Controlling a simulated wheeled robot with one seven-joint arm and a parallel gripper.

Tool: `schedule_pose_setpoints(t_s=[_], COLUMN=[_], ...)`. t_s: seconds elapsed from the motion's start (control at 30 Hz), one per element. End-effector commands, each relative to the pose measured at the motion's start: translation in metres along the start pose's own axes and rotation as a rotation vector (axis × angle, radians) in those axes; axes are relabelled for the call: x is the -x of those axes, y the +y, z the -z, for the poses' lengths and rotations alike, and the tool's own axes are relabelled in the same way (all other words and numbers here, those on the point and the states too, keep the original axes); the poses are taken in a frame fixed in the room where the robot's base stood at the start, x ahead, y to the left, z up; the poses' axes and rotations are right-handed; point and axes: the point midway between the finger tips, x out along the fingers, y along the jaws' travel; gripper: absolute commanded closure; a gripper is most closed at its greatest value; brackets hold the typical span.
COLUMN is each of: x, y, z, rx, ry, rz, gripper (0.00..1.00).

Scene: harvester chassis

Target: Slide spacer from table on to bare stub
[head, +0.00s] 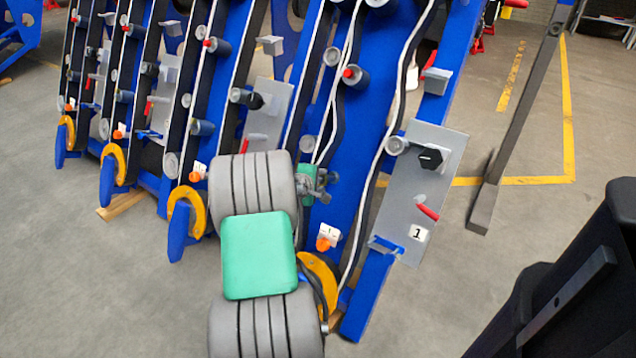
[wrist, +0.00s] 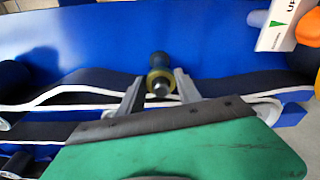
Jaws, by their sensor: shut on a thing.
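In the wrist view my gripper (wrist: 160,78) has its two grey fingers on either side of an olive-yellow ring, the spacer (wrist: 152,79). The fingers are shut on it. A round grey metal end (wrist: 160,89) shows in the middle of the ring, and a dark stub (wrist: 158,59) stands behind it, against the blue panel. The ring lines up with the stub; how far it sits over it, I cannot tell. In the head view my gripper (head: 325,186) is close to the blue panel; the spacer is too small or hidden there. The table is not in view.
The blue chassis panel (head: 372,115) carries several rollers, black belts and white-edged strips. A grey plate (head: 425,180) with a black knob and red handle is at its right. An orange-yellow part (head: 320,275) is low beside my arm. Open floor lies left and right.

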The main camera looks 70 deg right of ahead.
Motion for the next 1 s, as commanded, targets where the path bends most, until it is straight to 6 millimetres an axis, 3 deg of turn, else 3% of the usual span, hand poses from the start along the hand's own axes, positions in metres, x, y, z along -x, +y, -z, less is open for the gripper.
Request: schedule_pose_setpoints(t_s=[1.0], x=[-0.046], y=[0.0], z=[-0.005], rx=[-0.001], ry=[0.0], rz=[-0.001], gripper=[1.0])
